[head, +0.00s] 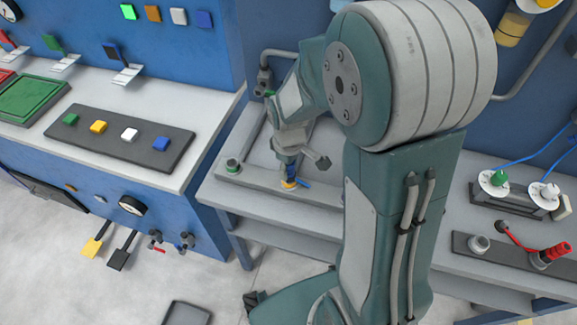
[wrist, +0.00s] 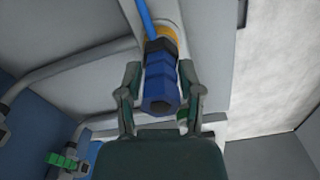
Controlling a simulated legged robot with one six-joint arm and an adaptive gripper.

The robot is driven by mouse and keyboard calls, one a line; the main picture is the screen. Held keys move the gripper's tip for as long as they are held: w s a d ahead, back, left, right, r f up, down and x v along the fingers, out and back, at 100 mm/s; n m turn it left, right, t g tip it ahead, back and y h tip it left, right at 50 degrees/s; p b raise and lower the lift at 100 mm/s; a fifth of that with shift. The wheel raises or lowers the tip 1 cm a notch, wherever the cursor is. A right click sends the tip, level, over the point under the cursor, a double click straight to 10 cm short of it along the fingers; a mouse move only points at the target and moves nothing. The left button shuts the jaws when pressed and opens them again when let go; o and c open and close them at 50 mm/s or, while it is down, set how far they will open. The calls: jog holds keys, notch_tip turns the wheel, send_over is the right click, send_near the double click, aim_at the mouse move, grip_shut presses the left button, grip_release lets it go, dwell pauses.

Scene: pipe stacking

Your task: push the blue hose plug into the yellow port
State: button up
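The blue hose plug (wrist: 160,82) is between the fingers of my gripper (wrist: 160,72) in the wrist view, with one finger close against each side. A dark collar is at its far end, and a thin blue hose (wrist: 146,18) runs up from there. The yellow port (wrist: 170,32) is right behind the collar, partly hidden by it; how deep the plug sits cannot be told. In the head view my gripper (head: 287,160) points down over the bench fixture, with the yellow port (head: 289,184) just under it and the blue hose beside it.
A green fitting (head: 232,165) stands on the fixture's left corner, and its grey pipes (head: 265,75) rise behind. A panel with coloured blocks (head: 118,138) is on the left bench. Reels with blue cable (head: 494,182) and a red hose (head: 515,236) lie at the right.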

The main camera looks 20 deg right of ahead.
jog(key=shift+o, duration=0.3)
notch_tip(320, 180, up, 12)
jog(key=s+r+m+t, duration=0.5)
jog(key=s+r+m, duration=0.2)
jog(key=s, duration=0.7)
jog(key=shift+r+m+t, duration=0.3)
jog(key=shift+r+m, duration=0.1)
jog(key=shift+r, duration=0.45)
dwell(0.4)
